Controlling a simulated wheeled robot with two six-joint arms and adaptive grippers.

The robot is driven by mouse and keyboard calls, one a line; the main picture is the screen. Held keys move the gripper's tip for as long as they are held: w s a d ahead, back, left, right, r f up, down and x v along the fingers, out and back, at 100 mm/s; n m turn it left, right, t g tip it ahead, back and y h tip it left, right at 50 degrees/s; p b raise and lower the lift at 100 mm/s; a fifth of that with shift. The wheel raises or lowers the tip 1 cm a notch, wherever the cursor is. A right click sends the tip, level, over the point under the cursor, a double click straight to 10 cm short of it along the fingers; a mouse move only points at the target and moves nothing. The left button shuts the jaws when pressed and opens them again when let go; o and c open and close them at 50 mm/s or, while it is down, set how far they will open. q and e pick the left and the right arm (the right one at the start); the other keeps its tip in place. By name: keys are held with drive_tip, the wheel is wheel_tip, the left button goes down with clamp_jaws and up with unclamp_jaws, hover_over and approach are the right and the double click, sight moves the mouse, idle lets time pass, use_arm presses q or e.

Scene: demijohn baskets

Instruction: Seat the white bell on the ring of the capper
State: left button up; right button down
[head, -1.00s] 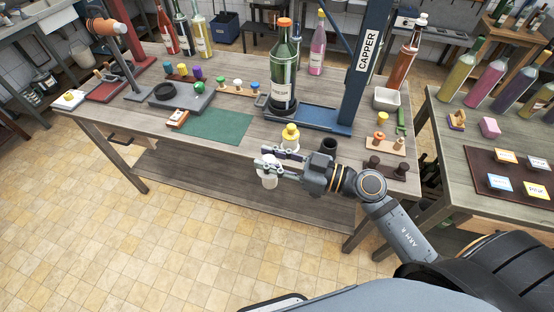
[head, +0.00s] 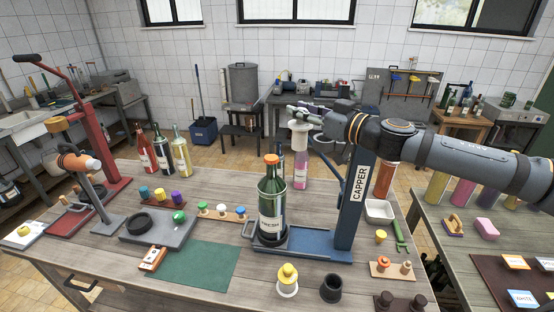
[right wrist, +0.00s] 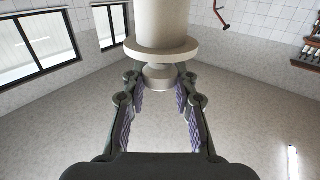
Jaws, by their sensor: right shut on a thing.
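The white bell (head: 299,143) hangs upright from my right gripper (head: 302,115), which is shut on its narrow neck. In the right wrist view the bell (right wrist: 161,22) shows its wide flange, with the neck between the fingertips. The blue capper (head: 359,187) stands on the table. The gripper and bell are high up, left of the top of its column. The capper's ring cannot be made out; my right arm covers the column's top. A green bottle (head: 271,207) with an orange cap stands on the capper's base, below the bell. My left gripper is not in view.
A pink bottle (head: 300,172) stands behind the capper. A white tray (head: 379,211) sits to its right. The green mat (head: 200,268) is largely clear.

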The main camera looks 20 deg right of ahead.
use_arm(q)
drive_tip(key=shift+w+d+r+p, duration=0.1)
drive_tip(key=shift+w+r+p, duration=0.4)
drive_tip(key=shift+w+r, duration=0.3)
use_arm(e)
drive_tip(key=w+d+r+m+t+h, duration=0.1)
drive_tip(key=d+r+m+h, duration=0.2)
drive_tip(key=d+r+h, duration=0.2)
drive_tip(key=d+r, duration=0.3)
drive_tip(key=shift+d, duration=0.2)
drive_tip(key=shift+w, duration=0.1)
drive_tip(key=shift+a, duration=0.1)
use_arm(q)
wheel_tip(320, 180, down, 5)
drive_tip(key=b, duration=0.5)
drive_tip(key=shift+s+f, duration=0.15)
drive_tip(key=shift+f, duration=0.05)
use_arm(e)
wheel_tip(320, 180, down, 6)
drive_tip(key=shift+r, duration=0.1)
use_arm(q)
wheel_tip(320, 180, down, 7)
drive_tip(key=b, duration=0.8)
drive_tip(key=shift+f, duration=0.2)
use_arm(e)
wheel_tip(320, 180, down, 8)
drive_tip(key=shift+r, duration=0.25)
idle(0.9)
drive_tip(key=c, duration=1)
unclamp_jaws()
